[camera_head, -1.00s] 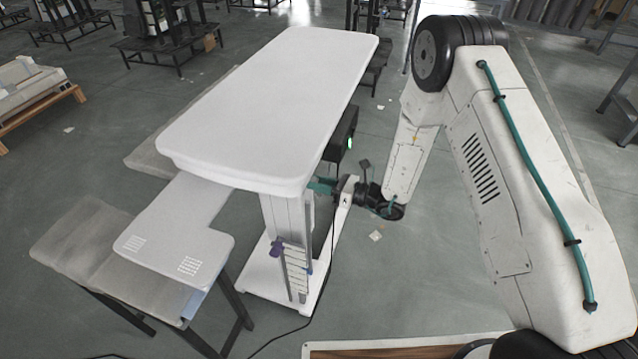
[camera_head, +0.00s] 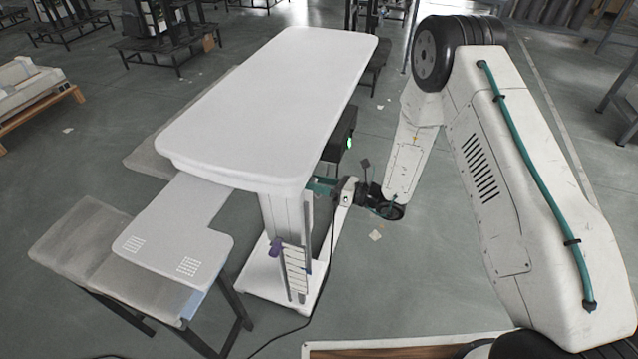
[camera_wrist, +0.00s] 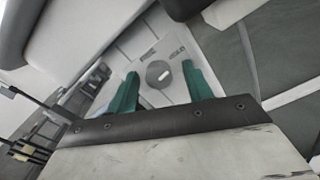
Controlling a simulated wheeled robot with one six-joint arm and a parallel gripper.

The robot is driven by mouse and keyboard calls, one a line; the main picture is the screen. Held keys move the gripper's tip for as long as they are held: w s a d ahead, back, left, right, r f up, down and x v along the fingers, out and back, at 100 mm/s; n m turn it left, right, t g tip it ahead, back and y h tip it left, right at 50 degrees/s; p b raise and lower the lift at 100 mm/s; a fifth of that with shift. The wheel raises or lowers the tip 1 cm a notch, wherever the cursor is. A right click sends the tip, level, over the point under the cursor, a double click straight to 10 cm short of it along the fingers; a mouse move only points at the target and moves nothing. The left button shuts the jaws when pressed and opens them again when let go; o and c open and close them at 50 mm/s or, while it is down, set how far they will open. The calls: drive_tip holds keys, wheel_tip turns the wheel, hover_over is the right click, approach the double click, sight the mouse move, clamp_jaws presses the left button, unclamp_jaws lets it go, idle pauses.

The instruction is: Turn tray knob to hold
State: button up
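The tray knob (camera_wrist: 158,73) is a round grey disc with a short pale mark, on a light panel (camera_wrist: 178,88) in the wrist view. Two small dark labels sit on the panel above the knob, too small to read surely. My gripper (camera_wrist: 158,78) has teal fingers spread apart, one on each side of the knob, with visible gaps. In the head view my gripper (camera_head: 320,184) is at the right side of the white lift column (camera_head: 288,222), under the tabletop (camera_head: 270,100). The knob is hidden there.
A lower white shelf (camera_head: 180,225) and a grey bench (camera_head: 75,240) stand left of the column. A dark box with a green light (camera_head: 343,138) hangs under the tabletop behind my gripper. A black cable (camera_head: 328,262) runs down to the floor.

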drive_tip(key=shift+a, duration=0.1)
drive_tip(key=v, duration=0.8)
idle(0.4)
drive_tip(key=s+r+n+g+h, duration=0.3)
drive_tip(key=s+r+n+g, duration=0.85)
drive_tip(key=s+n, duration=0.3)
drive_tip(key=s+d+r+n+t+h, duration=0.3)
drive_tip(key=s+d+r+n+h, duration=0.3)
drive_tip(key=s+d+r, duration=0.3)
drive_tip(key=s+d+r+n+t+h, duration=0.3)
drive_tip(key=s+d+r+n+h, duration=0.3)
drive_tip(key=r, duration=0.8)
drive_tip(key=s+d+h, duration=0.2)
drive_tip(key=s+d, duration=0.1)
drive_tip(key=shift+t, duration=0.35)
